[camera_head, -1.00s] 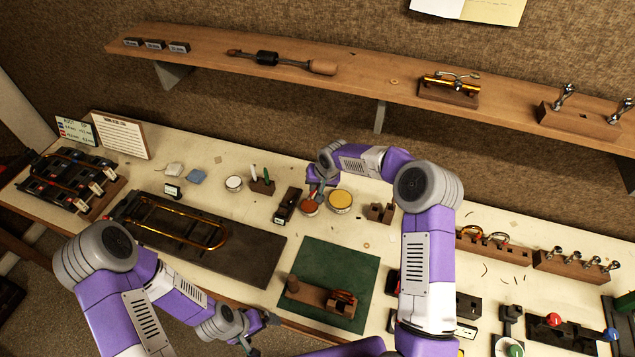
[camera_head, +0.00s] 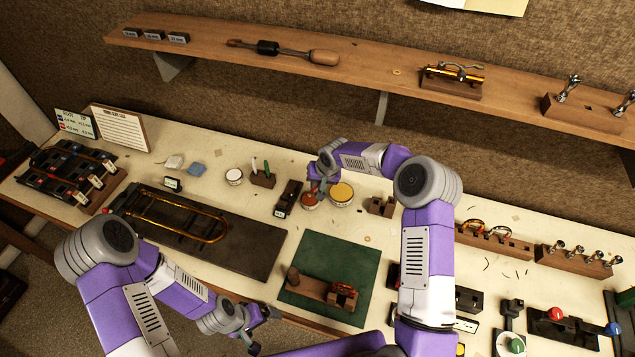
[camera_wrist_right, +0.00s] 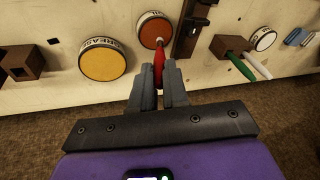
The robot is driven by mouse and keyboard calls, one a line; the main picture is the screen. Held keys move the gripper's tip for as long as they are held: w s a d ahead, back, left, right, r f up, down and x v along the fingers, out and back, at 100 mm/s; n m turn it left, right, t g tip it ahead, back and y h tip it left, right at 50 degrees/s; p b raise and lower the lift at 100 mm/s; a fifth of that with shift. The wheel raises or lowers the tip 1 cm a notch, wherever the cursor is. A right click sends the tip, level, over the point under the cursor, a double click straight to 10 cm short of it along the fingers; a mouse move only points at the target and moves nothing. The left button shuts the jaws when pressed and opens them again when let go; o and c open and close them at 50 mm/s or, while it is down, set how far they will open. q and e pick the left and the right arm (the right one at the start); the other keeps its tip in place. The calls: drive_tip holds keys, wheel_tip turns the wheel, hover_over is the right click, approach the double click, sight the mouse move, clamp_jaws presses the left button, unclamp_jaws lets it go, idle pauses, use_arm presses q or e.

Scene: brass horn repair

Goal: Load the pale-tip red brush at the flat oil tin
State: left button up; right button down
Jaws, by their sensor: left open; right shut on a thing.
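My right gripper (camera_wrist_right: 158,88) is shut on the red brush (camera_wrist_right: 158,66), whose handle stands up between the fingers in the right wrist view. The brush's far end reaches the near part of the low round tin with the reddish-brown top (camera_wrist_right: 152,32); its tip is too small to make out. In the head view my right gripper (camera_head: 317,188) is just above that tin (camera_head: 309,202). I cannot tell whether the tip touches the contents. My left gripper (camera_head: 265,328) is open and empty near the bench's front edge.
A yellow-topped grease tin (camera_head: 341,193) stands right beside the reddish tin. A dark wooden block (camera_head: 288,199) is close on the left. A brush holder (camera_head: 263,181) with green and white handles and a white tin (camera_head: 234,176) stand further left. The green mat (camera_head: 318,258) lies in front.

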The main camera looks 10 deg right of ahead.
drive_tip(key=shift+f+b, duration=0.6)
idle(0.4)
drive_tip(key=shift+s+f+b, duration=0.15)
drive_tip(key=shift+b, duration=0.2)
idle(1.7)
wheel_tip(320, 180, up, 2)
drive_tip(key=shift+p, duration=0.45)
drive_tip(key=shift+r+p, duration=1.05)
drive_tip(key=shift+r, duration=1.6)
